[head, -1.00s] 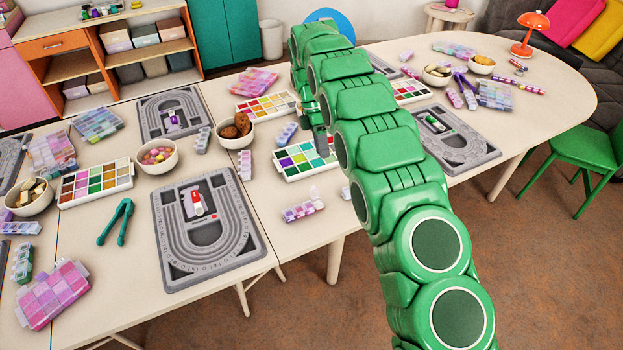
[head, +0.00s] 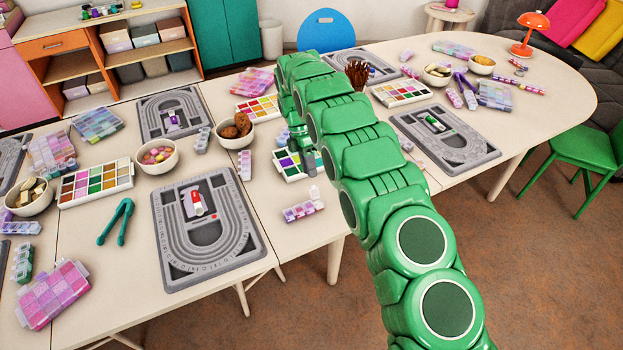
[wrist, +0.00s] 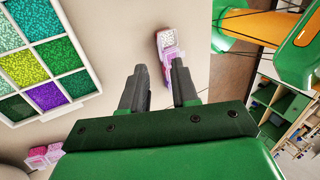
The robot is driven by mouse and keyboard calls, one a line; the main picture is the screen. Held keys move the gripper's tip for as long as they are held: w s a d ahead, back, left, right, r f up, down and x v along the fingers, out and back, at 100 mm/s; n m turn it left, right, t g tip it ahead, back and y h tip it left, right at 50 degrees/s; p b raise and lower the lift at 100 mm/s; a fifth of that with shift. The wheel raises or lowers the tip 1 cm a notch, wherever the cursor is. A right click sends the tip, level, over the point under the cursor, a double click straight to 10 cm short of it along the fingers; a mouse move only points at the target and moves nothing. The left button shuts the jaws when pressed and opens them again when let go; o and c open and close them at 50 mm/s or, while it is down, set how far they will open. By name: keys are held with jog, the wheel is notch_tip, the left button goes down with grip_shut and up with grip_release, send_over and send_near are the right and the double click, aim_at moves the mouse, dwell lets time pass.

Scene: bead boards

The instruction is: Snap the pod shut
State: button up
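A small strip pod (head: 303,210) with pink and purple cells lies near the table's front edge in the head view. A clear lid (head: 314,192) stands raised at its right end. In the wrist view, a pink and purple pod (wrist: 168,42), apparently the same one, lies beyond my fingertips with a translucent flap. My gripper (wrist: 160,78) is open, with two dark fingers apart and nothing between them. It does not appear to touch the pod. In the head view my arm hides most of the gripper, which is above the bead palette, behind the pod.
The bead palette (head: 290,168) is close to the pod and also fills the left of the wrist view (wrist: 45,60). A grey bead board (head: 164,262) lies to the left. Bowls, more pods and other boards crowd the table. Bare tabletop surrounds the pod.

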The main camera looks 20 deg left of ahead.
aim_at(314, 193)
jog(key=shift+x, duration=2.1)
grip_shut()
